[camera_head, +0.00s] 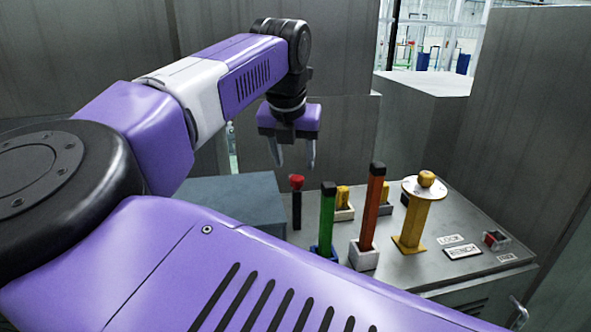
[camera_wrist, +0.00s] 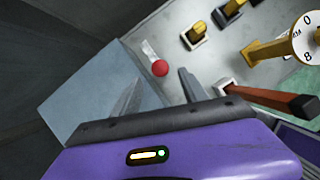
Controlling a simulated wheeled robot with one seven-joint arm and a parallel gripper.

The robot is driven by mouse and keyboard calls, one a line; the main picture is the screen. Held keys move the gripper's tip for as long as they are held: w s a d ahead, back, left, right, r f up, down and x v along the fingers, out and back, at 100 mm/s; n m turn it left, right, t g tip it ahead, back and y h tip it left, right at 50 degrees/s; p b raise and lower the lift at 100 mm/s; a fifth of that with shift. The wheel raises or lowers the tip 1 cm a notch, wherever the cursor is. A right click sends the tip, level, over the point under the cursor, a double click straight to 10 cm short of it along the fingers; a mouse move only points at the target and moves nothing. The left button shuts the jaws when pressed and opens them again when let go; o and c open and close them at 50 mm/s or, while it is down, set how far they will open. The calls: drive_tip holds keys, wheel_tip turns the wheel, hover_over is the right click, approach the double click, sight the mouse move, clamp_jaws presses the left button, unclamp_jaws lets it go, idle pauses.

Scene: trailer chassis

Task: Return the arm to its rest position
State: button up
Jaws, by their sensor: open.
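My gripper (camera_head: 292,152) hangs from my purple arm above the back left part of the grey control panel (camera_head: 455,225), with its fingers pointing down. Its two fingers are apart with nothing between them; they also show in the wrist view (camera_wrist: 160,98). A lever with a red knob (camera_head: 296,183) stands below the gripper. In the wrist view the red knob (camera_wrist: 160,68) appears just beyond the gap between the fingers, and the gripper looks clear of it.
A green lever (camera_head: 327,218), a red-orange lever (camera_head: 374,210) and a yellow post with a dial (camera_head: 412,222) rise from the panel. A blue-grey box (camera_head: 232,203) lies left of them. Grey walls (camera_head: 530,110) stand around; a red switch (camera_head: 494,239) sits at right.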

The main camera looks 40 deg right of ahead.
drive_tip(key=shift+v, duration=1.15)
